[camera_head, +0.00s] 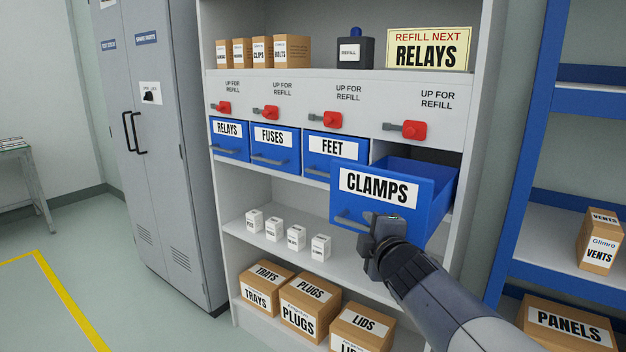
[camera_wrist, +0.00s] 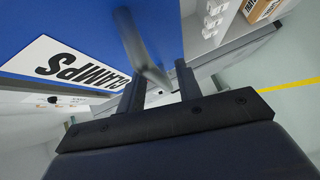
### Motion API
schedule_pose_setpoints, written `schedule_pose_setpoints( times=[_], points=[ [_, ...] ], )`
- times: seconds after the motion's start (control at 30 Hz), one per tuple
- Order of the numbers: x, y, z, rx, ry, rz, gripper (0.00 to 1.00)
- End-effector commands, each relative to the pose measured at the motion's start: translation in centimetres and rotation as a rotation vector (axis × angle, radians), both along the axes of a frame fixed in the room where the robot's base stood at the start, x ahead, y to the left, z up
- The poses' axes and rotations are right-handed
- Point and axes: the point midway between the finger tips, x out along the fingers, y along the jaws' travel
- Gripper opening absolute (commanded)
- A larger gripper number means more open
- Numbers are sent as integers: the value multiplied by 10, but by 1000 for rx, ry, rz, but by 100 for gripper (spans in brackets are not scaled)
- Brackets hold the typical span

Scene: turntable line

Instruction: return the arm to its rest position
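My arm is stretched out to the CLAMPS drawer (camera_head: 425,200), a blue drawer pulled well out of the shelf unit. My gripper (camera_head: 372,240) is at the drawer's front, by the right end of its grey handle (camera_head: 352,220). In the wrist view my gripper (camera_wrist: 160,90) has its two dark fingers apart. The handle (camera_wrist: 135,40) slants down toward the gap between them, with room on each side. I cannot tell whether the handle lies between the fingertips or just beyond them. The rest position is not marked in view.
The RELAYS (camera_head: 229,140), FUSES (camera_head: 275,149) and FEET (camera_head: 332,155) drawers are shut. Red levers (camera_head: 411,130) sit above. Small white boxes (camera_head: 274,228) and cartons (camera_head: 310,300) stand on lower shelves. A blue rack (camera_head: 530,150) is right, a grey cabinet (camera_head: 165,200) left, with open floor (camera_head: 130,290) before it.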

Motion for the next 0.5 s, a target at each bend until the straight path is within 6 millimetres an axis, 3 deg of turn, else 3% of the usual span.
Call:
schedule_pose_setpoints(
  times=[0.17,0.5],
  points=[
    [11,2,-2,-1,0,0,33],
    [10,2,-1,-1,0,0,33]
  ],
)
